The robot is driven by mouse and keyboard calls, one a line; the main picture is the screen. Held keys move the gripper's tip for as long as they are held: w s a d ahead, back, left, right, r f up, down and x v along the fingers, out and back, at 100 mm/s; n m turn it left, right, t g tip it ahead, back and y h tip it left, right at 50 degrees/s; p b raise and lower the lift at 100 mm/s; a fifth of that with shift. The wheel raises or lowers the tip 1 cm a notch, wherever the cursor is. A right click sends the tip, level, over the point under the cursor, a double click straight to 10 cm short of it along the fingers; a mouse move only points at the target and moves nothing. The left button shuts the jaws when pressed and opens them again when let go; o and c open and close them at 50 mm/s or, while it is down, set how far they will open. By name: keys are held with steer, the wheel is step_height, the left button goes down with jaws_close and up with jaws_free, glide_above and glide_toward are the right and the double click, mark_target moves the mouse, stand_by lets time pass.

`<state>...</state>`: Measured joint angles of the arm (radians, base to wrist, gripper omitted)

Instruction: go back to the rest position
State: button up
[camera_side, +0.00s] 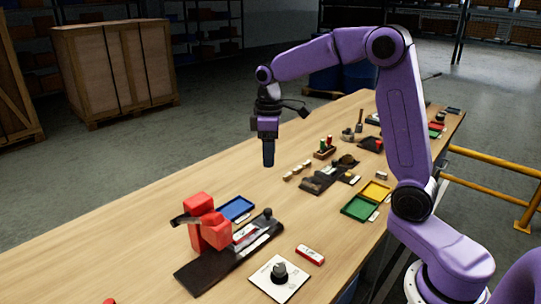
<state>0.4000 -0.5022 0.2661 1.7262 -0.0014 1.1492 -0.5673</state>
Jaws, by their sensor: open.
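My gripper (268,155) hangs from my purple arm, pointing straight down above the middle of the wooden table (130,250). It is open, and nothing shows between its dark fingers. It is well clear of the table top and touches nothing that I can see. The gap between the fingers is hard to make out from this side.
A red machine (208,225) with a dark base (215,265) stands at the front left. Blue (236,208), green (360,208) and yellow (375,191) trays lie on the table. A white plate with a black knob (280,272) is in front. A yellow railing (490,170) runs at right.

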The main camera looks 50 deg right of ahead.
steer(key=s+a+n, duration=0.1)
steer(key=s+a, duration=0.5)
steer(key=s, duration=0.1)
steer(key=s+f+n, duration=0.2)
steer(key=s, duration=1)
steer(key=s+f+n, duration=0.2)
steer(key=s, duration=1)
steer(key=shift+s+a, duration=0.35)
steer(key=shift+a, duration=0.1)
